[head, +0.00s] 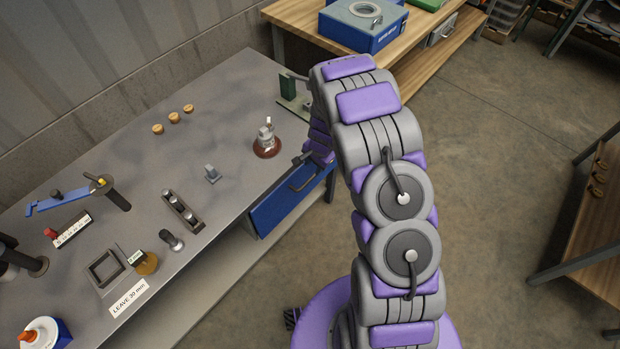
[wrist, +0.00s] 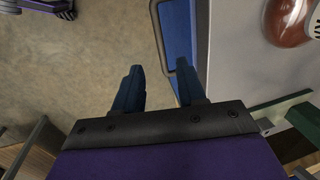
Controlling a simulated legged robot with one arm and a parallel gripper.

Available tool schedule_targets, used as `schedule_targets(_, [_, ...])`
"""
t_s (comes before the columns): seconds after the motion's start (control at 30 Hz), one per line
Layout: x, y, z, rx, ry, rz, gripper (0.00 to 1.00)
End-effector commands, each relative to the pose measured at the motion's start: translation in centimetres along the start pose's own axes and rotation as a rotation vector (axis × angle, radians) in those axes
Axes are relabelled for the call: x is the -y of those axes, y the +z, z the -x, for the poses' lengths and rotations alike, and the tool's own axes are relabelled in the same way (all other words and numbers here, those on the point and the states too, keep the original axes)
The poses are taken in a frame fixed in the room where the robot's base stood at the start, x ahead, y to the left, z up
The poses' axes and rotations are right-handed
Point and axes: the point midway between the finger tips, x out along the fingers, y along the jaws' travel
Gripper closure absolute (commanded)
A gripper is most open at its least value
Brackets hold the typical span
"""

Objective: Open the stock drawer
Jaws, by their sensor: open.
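The stock drawer (head: 290,203) has a blue front under the right end of the grey workbench and looks shut. Its grey bar handle (head: 304,177) is on the front, near my gripper (head: 304,158). In the wrist view the blue drawer front (wrist: 180,32) runs along the bench edge, with the handle (wrist: 157,28) standing off it. My gripper (wrist: 157,88) shows there with two dark blue fingers apart and nothing between them. The handle's near end lies just ahead of the right finger; I cannot tell whether they touch. My arm covers part of the bench corner.
The workbench top (head: 225,115) holds a brown-based insulator (head: 267,142), a small rail (head: 183,211), a green-posted stand (head: 290,95) and several small parts. A wooden table (head: 290,32) with a blue box (head: 362,24) stands behind. The floor (head: 490,130) to the right is clear.

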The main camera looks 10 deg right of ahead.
Motion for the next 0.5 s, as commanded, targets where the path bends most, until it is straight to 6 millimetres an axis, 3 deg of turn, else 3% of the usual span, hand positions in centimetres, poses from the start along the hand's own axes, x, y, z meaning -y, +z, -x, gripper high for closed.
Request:
schedule_targets(0.2, [-0.1, -0.1, -4.2, 0.004, -0.001, 0.0, 0.6])
schedule_targets(0.5, [-0.1, -0.1, -8.7, 0.002, 0.0, -0.001, 0.6])
